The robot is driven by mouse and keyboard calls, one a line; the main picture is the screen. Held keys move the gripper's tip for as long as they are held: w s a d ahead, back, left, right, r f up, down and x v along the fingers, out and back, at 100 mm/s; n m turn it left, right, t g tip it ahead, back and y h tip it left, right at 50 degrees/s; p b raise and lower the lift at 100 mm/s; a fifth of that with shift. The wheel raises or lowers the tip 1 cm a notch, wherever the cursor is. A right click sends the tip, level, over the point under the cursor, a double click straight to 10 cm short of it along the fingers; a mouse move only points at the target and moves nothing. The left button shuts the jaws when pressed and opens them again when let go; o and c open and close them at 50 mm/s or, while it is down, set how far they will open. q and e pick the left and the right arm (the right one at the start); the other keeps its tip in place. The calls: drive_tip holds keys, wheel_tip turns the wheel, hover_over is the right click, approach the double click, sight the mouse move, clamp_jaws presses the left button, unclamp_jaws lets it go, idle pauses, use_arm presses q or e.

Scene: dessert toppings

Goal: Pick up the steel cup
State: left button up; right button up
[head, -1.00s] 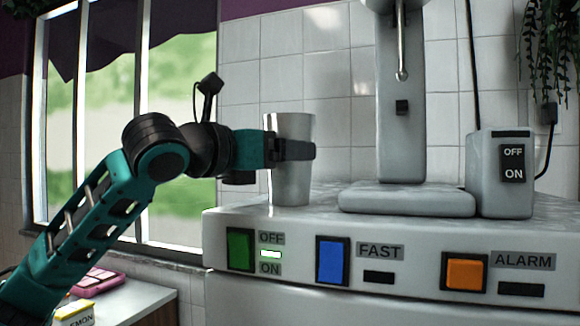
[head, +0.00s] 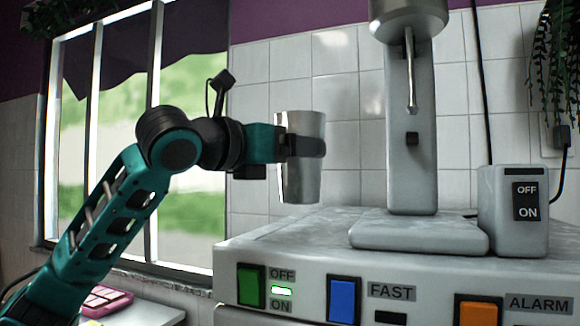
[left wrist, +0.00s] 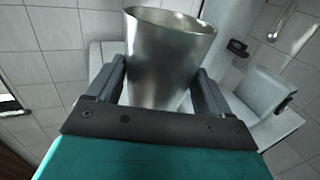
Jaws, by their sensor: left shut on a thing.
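The steel cup (head: 299,178) is a tall, tapered metal tumbler, held upright in the head view. My left gripper (head: 305,147) is shut on the cup's upper half. The cup's base is above the level of the white machine's top (head: 310,232), near its left end. In the left wrist view the cup (left wrist: 163,60) stands between the two fingers of my left gripper (left wrist: 160,90), with its open rim facing up. My right gripper is in neither view.
A mixer stand with a spindle (head: 411,120) rises from the machine's top, right of the cup. A switch box (head: 513,240) stands farther right. Green (head: 251,286), blue (head: 343,299) and orange (head: 478,311) buttons line the front. A window (head: 125,150) is behind my left arm.

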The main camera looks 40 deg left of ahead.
use_arm(q)
wheel_tip(320, 180, up, 15)
drive_tip(key=p, duration=0.1)
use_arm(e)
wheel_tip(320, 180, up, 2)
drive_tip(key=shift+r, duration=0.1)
use_arm(q)
drive_tip(key=shift+f, duration=0.15)
idle(0.9)
